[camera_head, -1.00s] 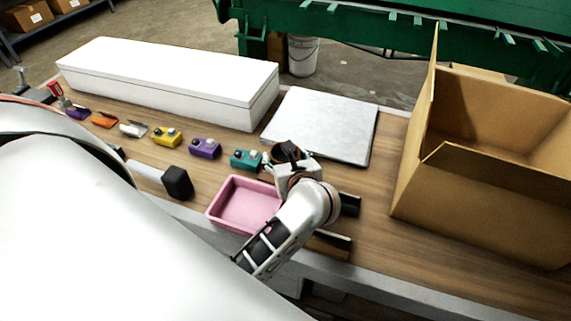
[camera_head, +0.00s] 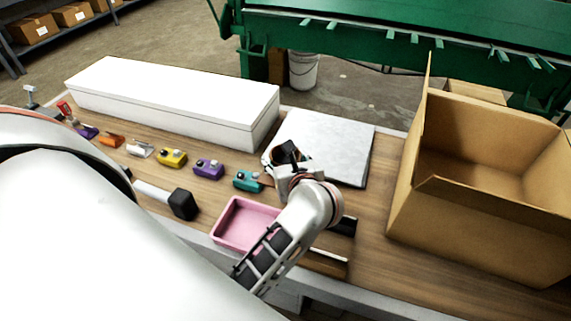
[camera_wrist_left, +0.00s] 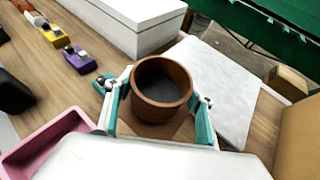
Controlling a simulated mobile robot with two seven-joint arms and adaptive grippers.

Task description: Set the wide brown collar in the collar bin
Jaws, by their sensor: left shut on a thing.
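The wide brown collar (camera_wrist_left: 159,108) is an open-topped brown ring, upright between the teal fingers of my left gripper (camera_wrist_left: 163,98) in the left wrist view. That gripper is shut on it. In the head view my left gripper (camera_head: 287,158) is over the bench by the near edge of the grey sheet, and my wrist hides most of the collar. A pink open bin (camera_head: 222,229) stands left of and nearer than the gripper, apart from it; it also shows in the left wrist view (camera_wrist_left: 40,142). Its visible floor is bare. My right gripper is not in view.
A large open cardboard box (camera_head: 480,232) stands at the right. A long white box (camera_head: 165,95) and a grey sheet (camera_head: 335,145) lie at the back. A black-headed mallet (camera_head: 182,204) and a row of small coloured devices, including a teal one (camera_head: 247,181), lie left of the gripper.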

